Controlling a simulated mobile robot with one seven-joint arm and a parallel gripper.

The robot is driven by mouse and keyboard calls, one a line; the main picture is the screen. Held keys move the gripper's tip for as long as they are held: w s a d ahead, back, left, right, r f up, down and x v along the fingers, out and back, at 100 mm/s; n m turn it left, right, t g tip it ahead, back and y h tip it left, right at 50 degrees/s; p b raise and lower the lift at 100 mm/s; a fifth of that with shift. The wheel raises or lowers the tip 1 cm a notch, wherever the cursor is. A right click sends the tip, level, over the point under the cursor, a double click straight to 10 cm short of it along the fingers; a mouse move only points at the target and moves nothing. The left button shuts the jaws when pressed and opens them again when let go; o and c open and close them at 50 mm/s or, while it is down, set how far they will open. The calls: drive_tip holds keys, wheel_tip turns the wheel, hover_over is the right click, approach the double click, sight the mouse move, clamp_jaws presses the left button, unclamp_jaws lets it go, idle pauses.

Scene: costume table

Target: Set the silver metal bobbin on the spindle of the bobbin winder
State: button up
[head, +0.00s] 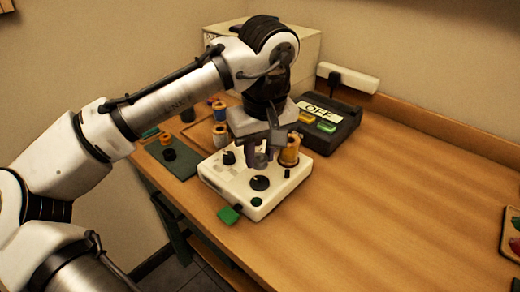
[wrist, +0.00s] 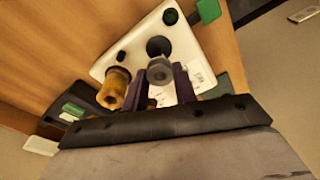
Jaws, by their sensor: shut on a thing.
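The silver metal bobbin (wrist: 160,70) is a grey ring with a dark centre hole in the wrist view. My gripper (wrist: 160,82) is shut on it, with a dark finger on each side. In the head view my gripper (head: 258,158) points down above the white bobbin winder (head: 216,178); the bobbin cannot be told clearly from the fingers there. The winder's white top (wrist: 182,42) also lies below the bobbin in the wrist view. I cannot make out the spindle or whether the bobbin touches it.
A gold thread spool (head: 289,151) stands upright on the winder, close beside my gripper. Black knobs (head: 260,183) and a green tab (head: 229,215) are at its front. A dark box marked OFF (head: 330,120) stands behind.

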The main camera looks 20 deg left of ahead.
sight(259, 178)
drive_tip(key=shift+f+b, duration=1.25)
drive_tip(key=shift+f, duration=0.55)
drive_tip(key=shift+r+p, duration=0.1)
drive_tip(key=shift+p, duration=0.4)
drive_tip(key=shift+f+b, duration=0.4)
drive_tip(key=shift+f, duration=0.3)
drive_tip(key=o, duration=0.7)
drive_tip(key=shift+r, duration=0.15)
drive_tip(key=r+p, duration=0.6)
drive_tip(key=r, duration=0.1)
drive_tip(key=s+d+r+p, duration=0.1)
drive_tip(key=r+p, duration=0.2)
drive_tip(key=p, duration=0.1)
drive_tip(key=shift+r, duration=0.4)
